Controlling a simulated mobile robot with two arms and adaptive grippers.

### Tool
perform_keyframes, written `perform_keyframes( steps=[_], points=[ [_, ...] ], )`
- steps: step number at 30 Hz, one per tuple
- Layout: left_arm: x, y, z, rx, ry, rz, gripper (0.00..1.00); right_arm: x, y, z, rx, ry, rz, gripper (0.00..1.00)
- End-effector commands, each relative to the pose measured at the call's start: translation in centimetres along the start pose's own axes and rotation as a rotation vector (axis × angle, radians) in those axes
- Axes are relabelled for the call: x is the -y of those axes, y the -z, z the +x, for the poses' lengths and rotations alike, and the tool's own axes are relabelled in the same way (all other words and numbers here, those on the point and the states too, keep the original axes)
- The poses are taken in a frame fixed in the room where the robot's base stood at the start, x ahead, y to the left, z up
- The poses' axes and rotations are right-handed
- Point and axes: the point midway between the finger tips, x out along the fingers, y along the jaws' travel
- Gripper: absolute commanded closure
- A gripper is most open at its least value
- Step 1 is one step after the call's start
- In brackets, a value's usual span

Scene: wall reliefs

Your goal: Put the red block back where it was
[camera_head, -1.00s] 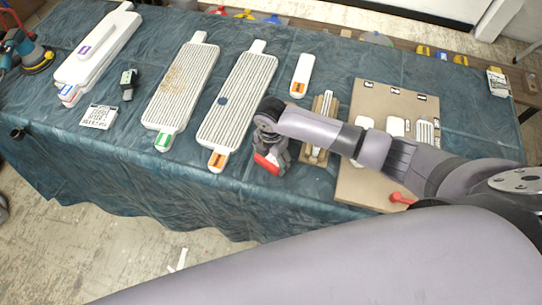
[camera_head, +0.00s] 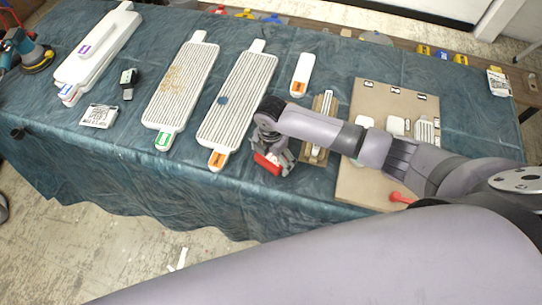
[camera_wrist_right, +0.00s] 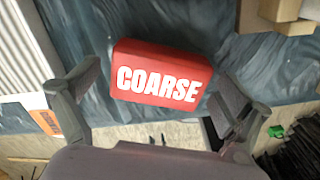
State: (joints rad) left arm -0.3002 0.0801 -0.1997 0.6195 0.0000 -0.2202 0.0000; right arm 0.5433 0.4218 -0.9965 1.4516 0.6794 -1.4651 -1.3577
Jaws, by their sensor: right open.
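The red block (camera_head: 266,164), with "COARSE" in white letters, is at the front edge of the blue-green cloth, between the long ribbed board and the small wooden stand. In the right wrist view the red block (camera_wrist_right: 160,74) sits between the two spread fingers, with a gap at each side. My right gripper (camera_head: 272,162) is open above and around it. In the wrist view the right gripper (camera_wrist_right: 152,98) shows both fingers clear of the block. The block's underside is hidden. My left gripper is not in view.
A ribbed board (camera_head: 238,98) with an orange label stands close to the left. A wooden stand (camera_head: 318,130) is close to the right, then a tan board (camera_head: 388,92) with white pieces and a red handle (camera_head: 401,197). Open cloth (camera_head: 240,195) hangs at the front.

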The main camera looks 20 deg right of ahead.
Motion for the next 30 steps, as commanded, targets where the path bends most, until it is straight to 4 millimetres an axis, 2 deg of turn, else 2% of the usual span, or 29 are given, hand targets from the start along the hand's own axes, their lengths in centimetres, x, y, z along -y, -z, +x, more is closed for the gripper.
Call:
perform_keyframes(
  steps=[15, 21, 30],
  points=[
    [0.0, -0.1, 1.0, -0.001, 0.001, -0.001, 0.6, -0.2, -0.1, -9.9, 0.001, -0.005, -0.001, 0.04],
    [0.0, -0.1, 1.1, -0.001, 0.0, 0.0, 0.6, -0.1, -0.1, -11.6, 0.001, -0.002, 0.0, 0.04],
    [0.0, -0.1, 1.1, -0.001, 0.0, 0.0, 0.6, 0.0, 0.0, -11.8, 0.0, -0.001, 0.0, 0.04]
  ],
)
